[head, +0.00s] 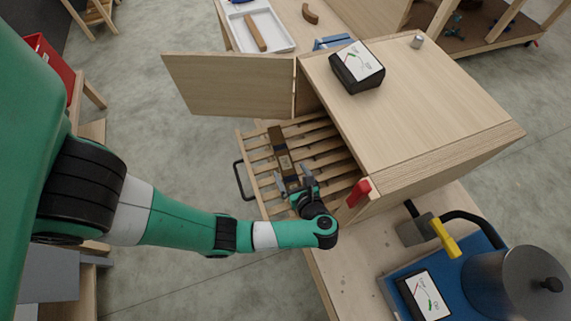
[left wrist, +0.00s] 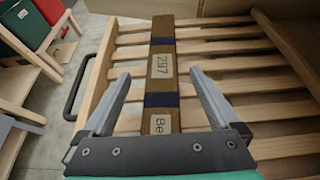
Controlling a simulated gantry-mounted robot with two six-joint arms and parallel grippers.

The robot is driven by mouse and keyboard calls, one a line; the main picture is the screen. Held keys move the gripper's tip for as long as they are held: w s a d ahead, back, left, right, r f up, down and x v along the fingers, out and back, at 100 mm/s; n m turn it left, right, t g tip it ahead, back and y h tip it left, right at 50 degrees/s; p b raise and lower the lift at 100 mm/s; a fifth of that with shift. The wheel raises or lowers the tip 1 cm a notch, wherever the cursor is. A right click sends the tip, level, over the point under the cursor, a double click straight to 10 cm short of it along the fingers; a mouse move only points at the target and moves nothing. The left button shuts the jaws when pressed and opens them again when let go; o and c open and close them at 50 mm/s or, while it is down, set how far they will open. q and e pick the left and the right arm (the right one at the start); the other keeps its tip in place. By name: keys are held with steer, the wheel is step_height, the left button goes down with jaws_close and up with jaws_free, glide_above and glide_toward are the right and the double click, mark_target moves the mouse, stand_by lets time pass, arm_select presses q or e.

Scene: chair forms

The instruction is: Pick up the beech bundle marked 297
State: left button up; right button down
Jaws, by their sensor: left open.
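The beech bundle marked 297 (left wrist: 162,85) is a long brown bar with dark blue bands and pale labels. In the left wrist view it lies lengthwise on a slatted wooden rack, between and beyond my open left fingers (left wrist: 157,95). Its near end is hidden behind the gripper body. In the head view the bundle (head: 280,150) lies on the slatted rack (head: 324,148) pulled out of a wooden cabinet, and my left gripper (head: 291,184) is at its near end. I cannot tell whether the fingers touch it. My right gripper is not in view.
The cabinet (head: 430,95) stands right of the rack, with its door (head: 230,85) swung open to the left. A black meter (head: 357,67) sits on top. A red handle (head: 358,193) is close to my left gripper. A dark handle (head: 243,180) sticks out from the rack's left side.

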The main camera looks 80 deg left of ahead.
mark_target(286, 163)
arm_select(q)
steer(key=x, duration=0.5)
steer(key=shift+w+f, duration=0.15)
steer(key=shift+f, duration=0.05)
steer(key=shift+c, duration=0.2)
jaws_close()
